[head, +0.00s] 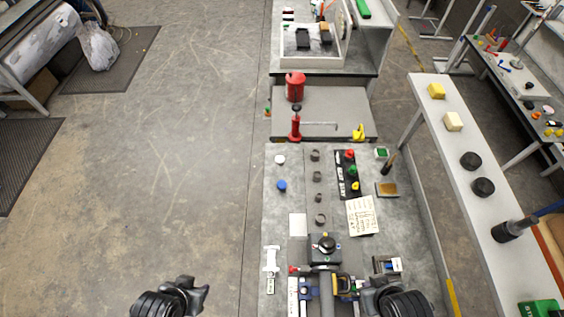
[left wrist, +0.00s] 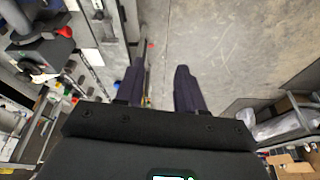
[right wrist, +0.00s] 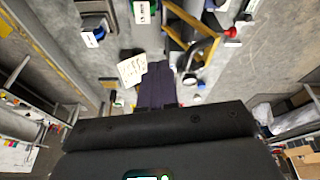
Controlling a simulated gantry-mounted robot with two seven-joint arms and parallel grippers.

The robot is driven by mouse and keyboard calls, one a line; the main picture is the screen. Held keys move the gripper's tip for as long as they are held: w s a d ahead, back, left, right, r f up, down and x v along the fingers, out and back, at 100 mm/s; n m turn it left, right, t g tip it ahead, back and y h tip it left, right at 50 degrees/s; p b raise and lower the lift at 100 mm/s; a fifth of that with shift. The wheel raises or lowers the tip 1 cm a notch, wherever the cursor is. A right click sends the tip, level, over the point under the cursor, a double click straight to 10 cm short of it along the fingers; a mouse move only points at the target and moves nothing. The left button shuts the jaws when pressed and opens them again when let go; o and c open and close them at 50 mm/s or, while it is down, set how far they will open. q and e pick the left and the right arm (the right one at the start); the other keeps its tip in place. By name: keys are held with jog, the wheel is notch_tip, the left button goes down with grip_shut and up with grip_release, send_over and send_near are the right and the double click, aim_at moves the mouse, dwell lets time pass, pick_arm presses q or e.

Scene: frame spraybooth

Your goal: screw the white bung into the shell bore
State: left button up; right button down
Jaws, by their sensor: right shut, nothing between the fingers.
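The white bung (head: 280,159) lies on the grey bench top, near its left edge, in the head view. The shell bore cannot be made out; a dark block with a round black top (head: 325,246) and a grey tube (head: 327,284) stand at the bench's near end, and may belong to the shell. My left gripper (head: 198,292) is over the floor left of the bench; its fingers are apart and empty in the left wrist view (left wrist: 161,72). My right gripper (head: 364,294) is beside the grey tube, far from the bung; its fingers are together and empty in the right wrist view (right wrist: 159,66).
A blue bung (head: 281,186) lies just nearer than the white one. Several dark rings (head: 315,155) stand in a row beside them. A black strip with coloured pieces (head: 347,172) and a written sheet (head: 362,215) lie to the right. A white caliper-like tool (head: 271,265) lies at the left edge.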

dwell(0.4)
pick_arm(q)
jog(key=o, duration=0.7)
jog(key=shift+a, duration=0.15)
